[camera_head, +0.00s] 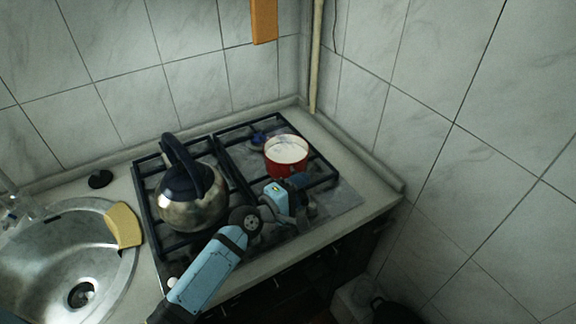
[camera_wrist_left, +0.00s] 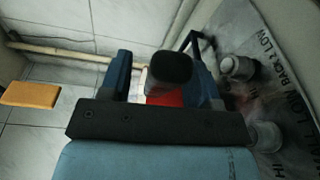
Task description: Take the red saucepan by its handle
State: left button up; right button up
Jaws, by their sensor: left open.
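The red saucepan (camera_head: 273,163) stands on the right side of the stove, with something white inside it. My left gripper (camera_head: 298,182) is at its near side, and its palm and fingers hide the handle in the head view. In the left wrist view, the dark handle (camera_wrist_left: 170,68) lies between the two blue fingers, which are apart and not shut on it. A patch of the pan's red wall (camera_wrist_left: 163,100) shows below the handle. My right gripper is in neither view.
A steel kettle (camera_head: 190,208) with a dark handle stands on the left of the stove, left of my left arm. A sink (camera_head: 35,270) with a yellow sponge (camera_head: 124,226) is further left. Stove knobs (camera_wrist_left: 238,67) lie close beside the gripper. Tiled walls close off the back and right.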

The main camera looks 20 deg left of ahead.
pick_arm(q)
grip_shut()
jog(key=shift+r, duration=0.1)
dwell(0.3)
jog(key=shift+r, duration=0.25)
